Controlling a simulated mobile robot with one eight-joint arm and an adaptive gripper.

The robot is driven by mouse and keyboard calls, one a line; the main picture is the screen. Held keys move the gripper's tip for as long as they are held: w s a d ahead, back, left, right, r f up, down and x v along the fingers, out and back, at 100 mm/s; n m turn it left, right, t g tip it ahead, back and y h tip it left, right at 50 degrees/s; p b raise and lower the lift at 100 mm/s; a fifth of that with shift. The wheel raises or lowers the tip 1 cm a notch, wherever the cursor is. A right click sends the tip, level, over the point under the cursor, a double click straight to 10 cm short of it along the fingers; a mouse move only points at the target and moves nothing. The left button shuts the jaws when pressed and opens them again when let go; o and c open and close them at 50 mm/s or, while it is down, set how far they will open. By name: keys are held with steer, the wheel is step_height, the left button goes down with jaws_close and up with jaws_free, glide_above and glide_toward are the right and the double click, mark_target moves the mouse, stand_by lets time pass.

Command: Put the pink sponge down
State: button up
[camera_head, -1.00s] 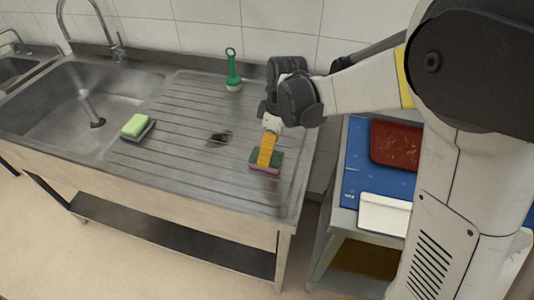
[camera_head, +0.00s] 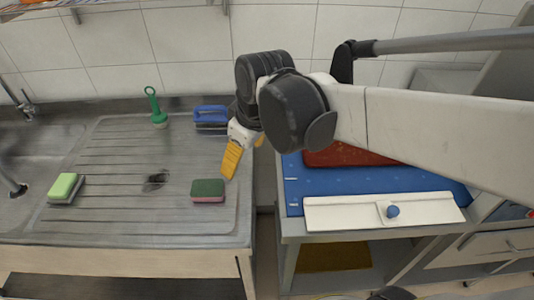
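The pink sponge (camera_head: 208,191), with a dark green top and a pink lower layer, lies flat on the ribbed steel drainboard (camera_head: 120,215) near its right end. My gripper (camera_head: 243,158) is to the right of the sponge and above it, apart from it in the picture. One yellow finger points down. A bit of the other yellow finger shows to its right, with a gap between them. Nothing shows between the fingers, so it looks open and empty.
A light green sponge (camera_head: 65,187) lies at left by the sink basin (camera_head: 22,185). Right of a gap, a blue surface (camera_head: 320,185) holds a red board (camera_head: 345,153) and a white scraper-like piece (camera_head: 350,213).

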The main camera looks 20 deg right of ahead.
steer(key=s+d+m+t+h, duration=0.1)
steer(key=s+d+m+t, duration=0.2)
steer(key=s+d+m, duration=0.3)
steer(key=s+m, duration=0.1)
steer(key=s, duration=0.2)
steer(key=shift+f, duration=0.15)
steer(key=shift+f, duration=0.2)
stand_by(0.6)
